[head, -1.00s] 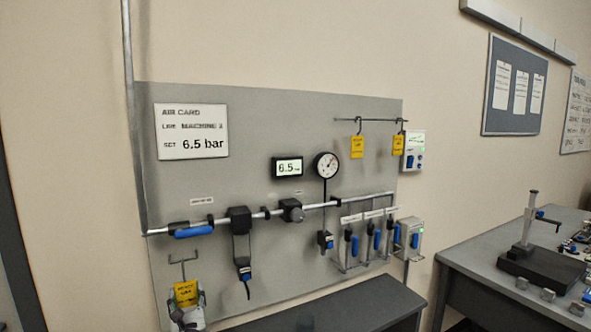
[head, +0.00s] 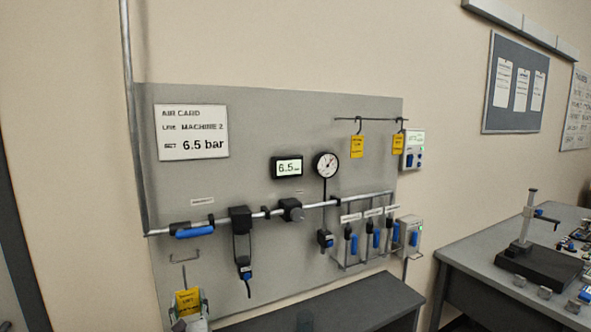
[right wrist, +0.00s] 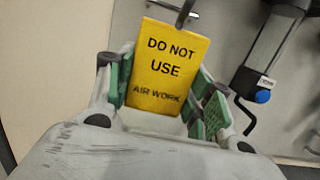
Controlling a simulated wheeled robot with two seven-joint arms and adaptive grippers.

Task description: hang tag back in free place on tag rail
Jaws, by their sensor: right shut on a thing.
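My right gripper (head: 189,306) is low at the left in the head view, shut on a yellow tag (head: 188,300). In the right wrist view the tag (right wrist: 166,68) reads "DO NOT USE AIR WORK" and stands upright between the green-padded fingers. A grey hook (head: 184,258) is just above the tag; I cannot tell whether they touch. The tag rail (head: 378,120) is a thin dark bar at the panel's upper right. Two yellow tags hang there, one (head: 357,147) left of centre and one (head: 398,145) near the right end. My left gripper is not in view.
The grey panel (head: 250,130) carries an air pipe (head: 340,202), a gauge (head: 326,165), a pressure display (head: 287,168) and blue-handled tools (head: 376,239). A dark bench (head: 350,305) is below. The rail's left end looks bare.

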